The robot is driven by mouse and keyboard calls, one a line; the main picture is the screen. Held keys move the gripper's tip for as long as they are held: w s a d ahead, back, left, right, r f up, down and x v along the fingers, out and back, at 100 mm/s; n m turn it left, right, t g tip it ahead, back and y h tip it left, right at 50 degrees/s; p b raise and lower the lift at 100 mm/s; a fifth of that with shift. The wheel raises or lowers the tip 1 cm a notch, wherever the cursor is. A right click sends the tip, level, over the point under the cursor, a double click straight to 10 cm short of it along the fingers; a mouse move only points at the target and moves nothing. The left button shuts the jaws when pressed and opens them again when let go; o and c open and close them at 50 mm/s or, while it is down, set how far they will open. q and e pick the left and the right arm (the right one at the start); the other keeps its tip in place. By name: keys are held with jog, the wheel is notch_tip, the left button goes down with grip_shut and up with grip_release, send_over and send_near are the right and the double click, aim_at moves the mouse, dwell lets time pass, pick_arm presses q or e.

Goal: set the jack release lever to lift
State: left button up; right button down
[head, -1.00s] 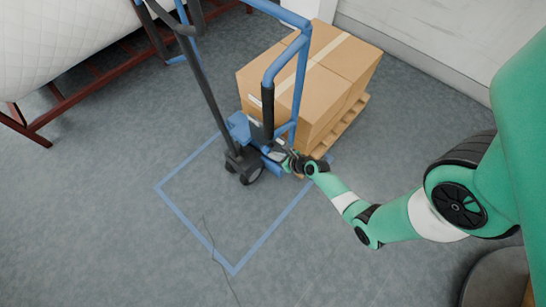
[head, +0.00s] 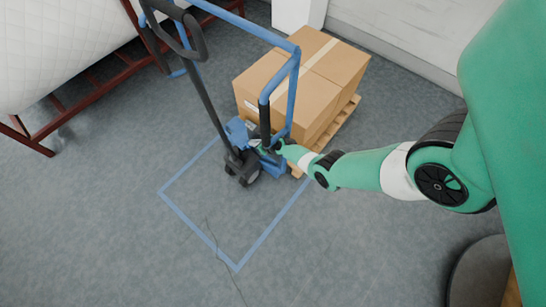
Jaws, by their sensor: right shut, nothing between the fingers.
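The blue pallet jack (head: 236,131) stands at the upper middle of the head view, with its black steering handle (head: 207,98) leaning up to the left. My right gripper (head: 262,147) is at the jack's base, close to the foot of the handle. It is shut with nothing in it. The release lever is too small and too covered by the gripper and jack parts to make out, so I cannot tell its setting or whether the gripper touches it. My left gripper is not in view.
Cardboard boxes (head: 318,75) sit on a wooden pallet (head: 335,125) behind the jack. A blue rectangle (head: 265,240) is marked on the grey floor, with a thin crack or cord across it. A white quilted roll (head: 60,45) on a red-brown rack (head: 80,95) is at the upper left.

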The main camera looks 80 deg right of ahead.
jog(key=shift+w+d+f+b, duration=0.25)
jog(key=shift+w+d+b, duration=0.25)
jog(key=shift+w, duration=0.4)
jog(key=shift+r, duration=0.1)
notch_tip(320, 180, up, 13)
jog(key=s+a+p, duration=0.1)
jog(key=s+p, duration=0.1)
jog(key=p, duration=1.2)
